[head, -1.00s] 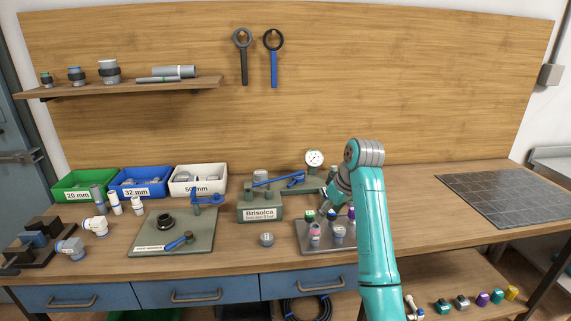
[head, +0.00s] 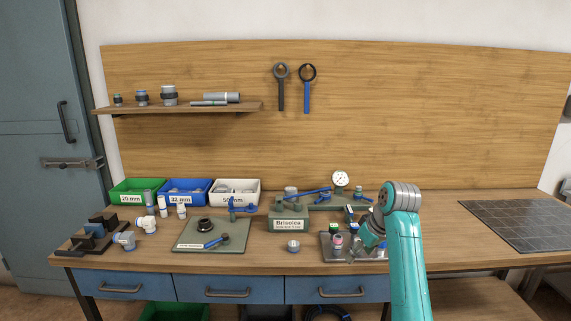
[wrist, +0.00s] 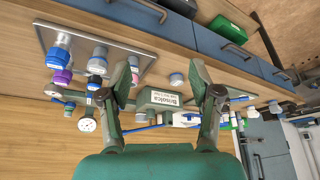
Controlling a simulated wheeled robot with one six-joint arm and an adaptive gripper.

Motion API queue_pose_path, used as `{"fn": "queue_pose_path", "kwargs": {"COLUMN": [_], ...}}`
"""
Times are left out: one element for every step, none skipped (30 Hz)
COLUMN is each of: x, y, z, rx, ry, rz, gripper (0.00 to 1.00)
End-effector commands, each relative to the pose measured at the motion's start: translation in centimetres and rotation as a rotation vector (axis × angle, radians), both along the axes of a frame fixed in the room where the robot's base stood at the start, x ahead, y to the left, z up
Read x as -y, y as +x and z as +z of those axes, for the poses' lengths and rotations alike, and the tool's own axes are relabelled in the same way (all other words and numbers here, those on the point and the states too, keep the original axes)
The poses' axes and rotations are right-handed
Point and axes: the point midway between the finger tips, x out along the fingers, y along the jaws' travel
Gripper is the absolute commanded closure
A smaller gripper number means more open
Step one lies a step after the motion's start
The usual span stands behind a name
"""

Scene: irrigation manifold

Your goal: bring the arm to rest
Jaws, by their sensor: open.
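My teal arm (head: 407,265) rises at the lower right in the head view and bends over at the top. My gripper (wrist: 158,78) is open in the wrist view, its two dark fingers spread wide with nothing held. In the head view, the gripper (head: 371,232) hangs in front of or above the right part of the metal tray (head: 332,256) and hides some of it. The green Brisolca block (wrist: 160,100) shows beyond the fingers in the wrist view. Whether the gripper touches anything on the tray cannot be told.
Several small fittings stand on the tray, among them a pink-banded one (head: 337,242). A pressure gauge (head: 340,179) stands behind. A green-grey mat (head: 232,243), labelled bins (head: 183,192) and a dark block stand (head: 88,240) are left. The bench is bare before the dark grid mat (head: 515,222).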

Motion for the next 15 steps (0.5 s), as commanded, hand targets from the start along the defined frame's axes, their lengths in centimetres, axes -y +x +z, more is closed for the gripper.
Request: {"fn": "queue_pose_path", "kwargs": {"x": [-0.1,-0.1,-0.1,-0.1,-0.2,-0.2,-0.2,-0.3,-0.3,-0.4,-0.4,-0.4,-0.5,-0.5,-0.6], "y": [-0.1,-0.2,-0.2,-0.3,-0.3,-0.4,-0.5,-0.6,-0.7,-0.8,-0.9,-1.1,-1.2,-1.4,-1.7], "z": [-0.6,-1.0,-1.4,-1.7,-2.1,-2.7,-3.1,-3.6,-4.3,-4.8,-5.4,-6.2,-6.8,-7.5,-8.4], "rx": [0.002,0.005,0.009,0.011,0.014,0.017,0.019,0.023,0.027,0.032,0.037,0.041,0.047,0.051,0.059], "ry": [0.001,0.002,0.003,0.004,0.004,0.005,0.006,0.008,0.009,0.01,0.011,0.013,0.013,0.014,0.016], "rz": [-0.003,-0.007,-0.011,-0.013,-0.016,-0.02,-0.023,-0.027,-0.032,-0.037,-0.041,-0.047,-0.052,-0.057,-0.066], "gripper": [0.37,0.37,0.37,0.37,0.37,0.37,0.37,0.37,0.37,0.37,0.37,0.37,0.37,0.37,0.37]}}
